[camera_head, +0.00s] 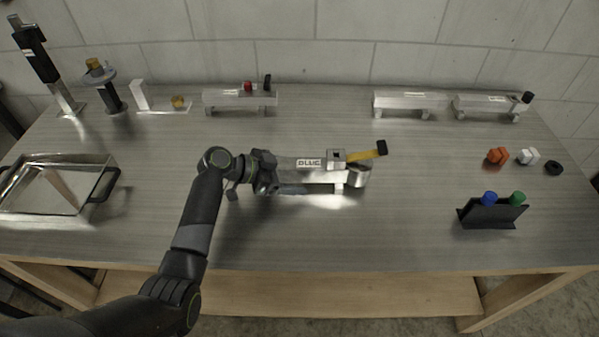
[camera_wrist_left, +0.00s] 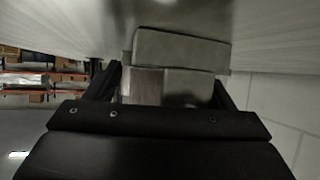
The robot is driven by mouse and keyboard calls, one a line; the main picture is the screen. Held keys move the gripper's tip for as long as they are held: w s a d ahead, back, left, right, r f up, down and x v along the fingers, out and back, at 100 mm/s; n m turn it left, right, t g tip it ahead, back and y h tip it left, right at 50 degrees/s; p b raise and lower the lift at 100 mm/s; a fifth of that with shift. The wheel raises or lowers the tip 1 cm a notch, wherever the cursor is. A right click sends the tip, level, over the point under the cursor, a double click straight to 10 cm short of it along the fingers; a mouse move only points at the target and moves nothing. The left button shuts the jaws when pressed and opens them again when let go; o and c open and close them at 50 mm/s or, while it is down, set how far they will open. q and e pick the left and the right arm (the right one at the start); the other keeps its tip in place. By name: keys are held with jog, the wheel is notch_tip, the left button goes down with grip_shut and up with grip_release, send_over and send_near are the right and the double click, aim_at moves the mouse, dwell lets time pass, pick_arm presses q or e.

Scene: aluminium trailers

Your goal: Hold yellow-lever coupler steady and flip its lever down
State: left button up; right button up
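The yellow-lever coupler (camera_head: 308,164) is a silver bar with a label on its front, in the middle of the table in the head view. Its yellow lever (camera_head: 362,156) slants up to the right and ends in a black tip (camera_head: 381,147). A round metal part (camera_head: 357,176) sits under the coupler's right end. My left gripper (camera_head: 272,182) is at the coupler's left end. In the left wrist view, the metal end of the coupler (camera_wrist_left: 180,48) fills the gap between my fingers, which press on both its sides. My right gripper is not in view.
A metal tray (camera_head: 100,161) with black handles is at left. Other silver couplers (camera_head: 240,98) (camera_head: 408,101) (camera_head: 487,105) stand along the back. A black holder (camera_head: 490,214) with blue and green knobs is at right, with small orange, white and black pieces behind. The front middle is clear.

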pick_arm(q)
jog(key=c, duration=1.1)
dwell(0.3)
